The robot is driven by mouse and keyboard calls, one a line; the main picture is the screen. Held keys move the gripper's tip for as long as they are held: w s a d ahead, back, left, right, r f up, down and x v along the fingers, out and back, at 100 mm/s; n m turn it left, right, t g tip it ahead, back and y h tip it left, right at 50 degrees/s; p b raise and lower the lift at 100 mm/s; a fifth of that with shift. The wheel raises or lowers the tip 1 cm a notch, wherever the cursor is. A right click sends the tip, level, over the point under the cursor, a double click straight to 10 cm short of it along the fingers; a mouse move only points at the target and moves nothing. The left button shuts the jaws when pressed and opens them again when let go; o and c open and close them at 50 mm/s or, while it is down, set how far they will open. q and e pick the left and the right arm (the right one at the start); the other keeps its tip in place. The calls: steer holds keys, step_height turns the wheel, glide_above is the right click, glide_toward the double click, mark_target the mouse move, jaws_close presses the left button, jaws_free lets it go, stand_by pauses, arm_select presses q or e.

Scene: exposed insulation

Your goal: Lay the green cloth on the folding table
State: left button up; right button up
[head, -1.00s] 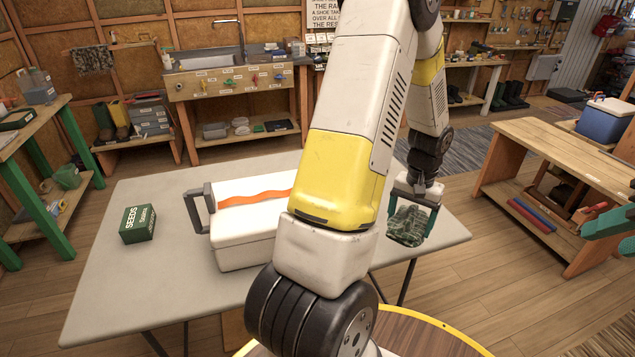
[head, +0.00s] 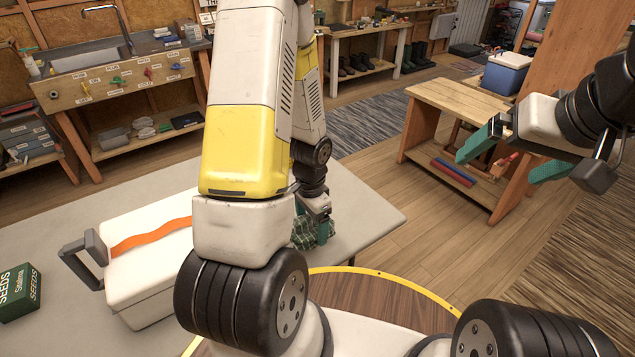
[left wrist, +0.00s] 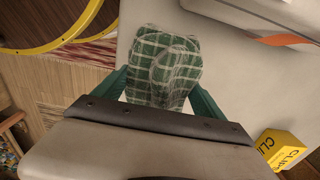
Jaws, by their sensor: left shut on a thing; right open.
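The green checked cloth (head: 304,233) is bunched in my left gripper (head: 318,226), partly hidden behind my left arm in the head view. The left wrist view shows the cloth (left wrist: 163,62) between the two green fingers of the left gripper (left wrist: 160,88), which is shut on it. The cloth is over the right part of the grey folding table (head: 365,207), near its front edge. I cannot tell whether it touches the top. My right gripper (head: 514,157) is open and empty at the right, away from the table.
A white cooler box (head: 150,245) with an orange strip and grey handle stands on the table. A green seeds box (head: 18,292) is left of it. A yellow box (left wrist: 281,148) shows in the wrist view. A wooden bench (head: 460,105) stands beyond. The table's right end is clear.

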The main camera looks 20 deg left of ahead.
arm_select(q)
glide_above(334, 210)
steer(key=shift+s+f, duration=0.25)
steer(key=shift+f, duration=0.45)
steer(key=shift+w+f, duration=0.15)
steer(key=shift+w, duration=0.1)
steer(key=shift+f, duration=1.6)
steer(key=o, duration=1.3)
steer(key=shift+f, duration=0.15)
steer(key=shift+c, duration=0.2)
